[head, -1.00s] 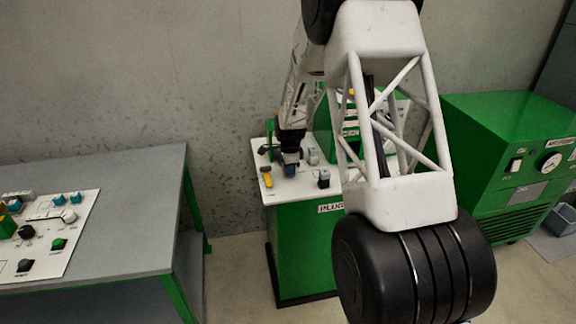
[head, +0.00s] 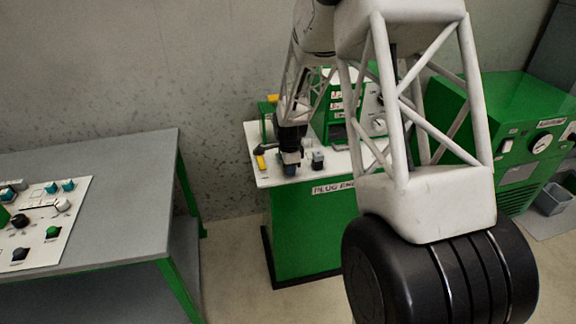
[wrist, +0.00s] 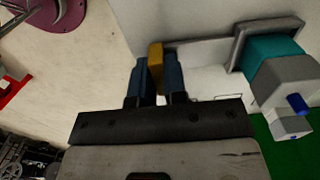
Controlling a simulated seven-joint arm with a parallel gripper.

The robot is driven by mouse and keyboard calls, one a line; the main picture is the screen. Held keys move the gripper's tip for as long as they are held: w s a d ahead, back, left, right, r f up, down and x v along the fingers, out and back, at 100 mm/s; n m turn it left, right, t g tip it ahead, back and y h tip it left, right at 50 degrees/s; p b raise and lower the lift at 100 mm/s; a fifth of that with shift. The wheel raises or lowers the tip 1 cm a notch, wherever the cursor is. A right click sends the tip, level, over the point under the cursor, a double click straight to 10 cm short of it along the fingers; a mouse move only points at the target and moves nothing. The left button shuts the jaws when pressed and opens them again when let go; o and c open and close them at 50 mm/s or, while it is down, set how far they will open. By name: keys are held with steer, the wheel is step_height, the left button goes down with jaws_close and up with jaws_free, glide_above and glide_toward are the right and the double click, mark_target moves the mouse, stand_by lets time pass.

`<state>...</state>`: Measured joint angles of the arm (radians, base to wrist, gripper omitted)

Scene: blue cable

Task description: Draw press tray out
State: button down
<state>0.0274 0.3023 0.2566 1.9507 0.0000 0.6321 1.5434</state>
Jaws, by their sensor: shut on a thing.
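My gripper (head: 291,166) points down over the white top of the green cabinet marked "PLUG EN…" in the head view, close to its front edge. In the wrist view its two blue fingers (wrist: 155,80) are shut on a yellow-orange piece (wrist: 155,62) that shows between them. What this piece belongs to is hidden. The green press (head: 345,105) stands on the cabinet behind my gripper, partly covered by my arm. I cannot make out the press tray clearly in either view.
A yellow handle (head: 260,162) is left of my gripper, and a small grey block (head: 317,160) is right of it. A teal and grey part (wrist: 280,75) is right of the fingers in the wrist view. A grey bench (head: 110,185) with a control panel stands at left.

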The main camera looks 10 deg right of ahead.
steer(key=c, duration=1.2)
jaws_free()
steer(key=shift+o, duration=0.2)
steer(key=shift+r, duration=0.1)
steer(key=shift+r, duration=3.8)
